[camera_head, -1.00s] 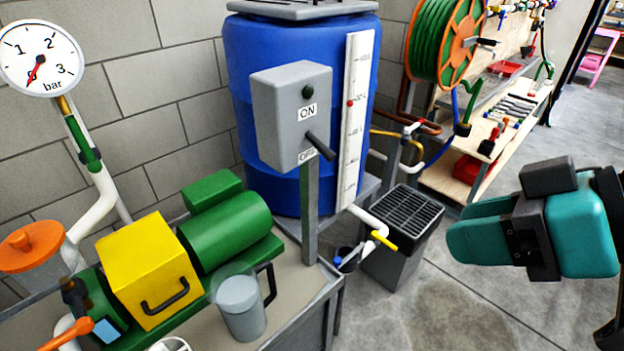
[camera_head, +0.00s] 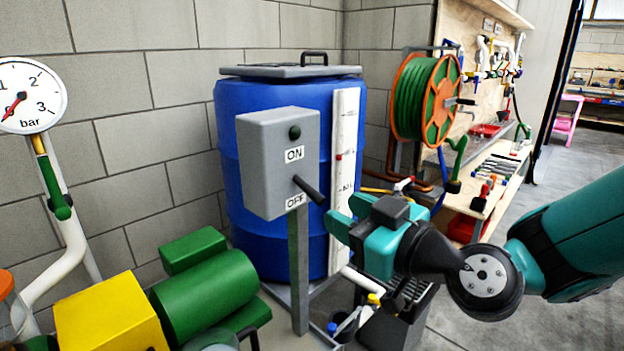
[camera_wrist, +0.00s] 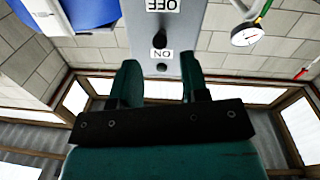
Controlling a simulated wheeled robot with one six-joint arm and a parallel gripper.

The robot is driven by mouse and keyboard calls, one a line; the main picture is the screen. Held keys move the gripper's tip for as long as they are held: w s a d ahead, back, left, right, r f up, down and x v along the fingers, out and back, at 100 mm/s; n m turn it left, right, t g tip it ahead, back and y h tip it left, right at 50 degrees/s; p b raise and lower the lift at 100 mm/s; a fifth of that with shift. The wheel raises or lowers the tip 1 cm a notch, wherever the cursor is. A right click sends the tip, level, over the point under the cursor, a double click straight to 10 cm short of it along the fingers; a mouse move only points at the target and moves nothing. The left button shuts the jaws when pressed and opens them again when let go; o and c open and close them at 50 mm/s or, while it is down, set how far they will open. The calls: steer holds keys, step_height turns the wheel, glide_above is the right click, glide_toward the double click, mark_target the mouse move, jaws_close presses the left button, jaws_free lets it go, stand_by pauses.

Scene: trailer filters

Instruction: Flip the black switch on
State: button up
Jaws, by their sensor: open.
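The black switch lever (camera_head: 308,190) sticks out of the front of a grey box (camera_head: 262,170) on a grey post. It slants downward between the ON label (camera_head: 294,154) above and the OFF label (camera_head: 295,201) below. My gripper (camera_head: 338,215) is open and empty, just right of and slightly below the lever, apart from it. In the wrist view the picture is upside down. There the lever (camera_wrist: 160,41) shows end-on beyond and between my two green fingers (camera_wrist: 160,75). A dark round button (camera_head: 295,132) sits above the ON label.
A blue barrel (camera_head: 250,95) stands behind the box. A pressure gauge (camera_head: 30,96), a green motor (camera_head: 205,295) and a yellow block (camera_head: 105,315) are at left. A hose reel (camera_head: 425,98) and workbench are at back right.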

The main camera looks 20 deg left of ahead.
mark_target(310, 195)
steer(key=p+x, duration=0.2)
steer(key=x, duration=0.6)
steer(key=shift+p, duration=0.3)
steer(key=shift+c, duration=0.4)
jaws_close()
